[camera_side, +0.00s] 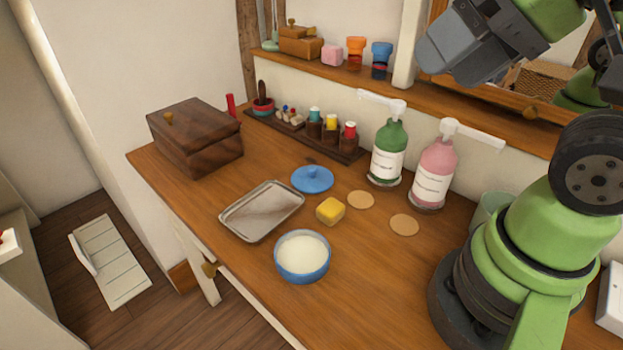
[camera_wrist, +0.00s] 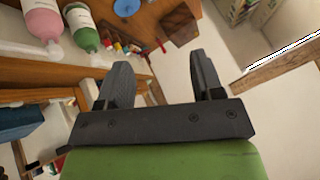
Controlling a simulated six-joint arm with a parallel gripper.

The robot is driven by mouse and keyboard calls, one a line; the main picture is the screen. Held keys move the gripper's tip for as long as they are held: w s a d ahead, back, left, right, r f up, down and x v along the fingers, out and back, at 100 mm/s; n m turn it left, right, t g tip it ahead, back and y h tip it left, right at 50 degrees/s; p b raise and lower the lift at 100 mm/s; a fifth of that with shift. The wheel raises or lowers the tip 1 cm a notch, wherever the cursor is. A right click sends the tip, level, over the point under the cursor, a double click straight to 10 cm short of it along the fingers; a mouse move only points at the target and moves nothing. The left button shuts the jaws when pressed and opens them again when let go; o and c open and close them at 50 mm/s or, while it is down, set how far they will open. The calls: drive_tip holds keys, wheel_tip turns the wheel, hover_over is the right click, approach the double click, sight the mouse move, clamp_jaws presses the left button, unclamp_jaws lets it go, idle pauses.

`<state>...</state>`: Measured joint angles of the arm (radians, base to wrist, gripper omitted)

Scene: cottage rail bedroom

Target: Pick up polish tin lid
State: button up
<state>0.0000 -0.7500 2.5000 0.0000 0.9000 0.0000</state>
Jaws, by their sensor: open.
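The polish tin lid (camera_side: 312,179) is a blue disc with a small knob, lying flat on the wooden dresser top. A blue round thing, likely the same lid, shows at the top edge of the wrist view (camera_wrist: 128,6). The round blue tin (camera_side: 302,268) with pale cream contents stands open in front of it. My gripper (camera_wrist: 162,65) is open, with nothing between its fingers. In the side view it is raised high at the upper right, well away from the lid; its fingertips are not clear there.
A metal tray (camera_side: 262,211), yellow block (camera_side: 330,211) and two tan discs (camera_side: 361,200) lie near the lid. Green (camera_side: 388,152) and pink (camera_side: 434,175) pump bottles stand to the right. A rack of small bottles (camera_side: 310,132) is behind, a wooden box (camera_side: 195,137) left.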

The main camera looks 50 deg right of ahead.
drive_tip(key=shift+c, duration=0.5)
drive_tip(key=n+g+h, duration=0.2)
drive_tip(key=n+g, duration=0.2)
drive_tip(key=g, duration=0.2)
hover_over(312, 167)
drive_tip(key=s, duration=0.2)
drive_tip(key=f, duration=2.3)
drive_tip(key=shift+w+a+f, duration=0.2)
drive_tip(key=shift+f, duration=0.15)
drive_tip(key=shift+t, duration=0.3)
drive_tip(key=shift+w+d+f, duration=0.1)
drive_tip(key=shift+w+f, duration=0.1)
drive_tip(key=shift+f, duration=0.7)
drive_tip(key=shift+w+f, duration=0.25)
drive_tip(key=shift+f, duration=0.65)
drive_tip(key=shift+w+d+f, duration=0.1)
drive_tip(key=shift+w+f, duration=0.1)
drive_tip(key=shift+f, duration=0.7)
drive_tip(key=shift+c, duration=0.4)
